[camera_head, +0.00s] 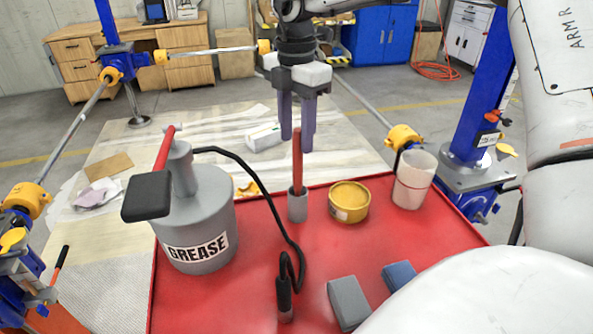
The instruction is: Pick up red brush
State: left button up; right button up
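The red brush (297,161) stands upright, its red handle up and its lower end in or on a small grey cylinder (298,206) on the red tabletop. My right gripper (297,140) points straight down over it, with two purple fingers spaced apart. The top of the handle shows in the gap between the fingertips. I cannot tell whether either finger touches it. My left gripper is not in view.
A grey grease bucket (200,215) with a black hose stands left of the brush. A yellow tin (349,201) and a whitish cup (413,180) stand to the right. Grey (348,302) and blue (399,274) blocks lie in front. The red tabletop (240,290) has free room between them.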

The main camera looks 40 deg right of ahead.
aim_at(298, 157)
jog(key=shift+s+f+p, duration=0.15)
jog(key=shift+f+p, duration=0.4)
jog(key=shift+f, duration=2.6)
grip_shut()
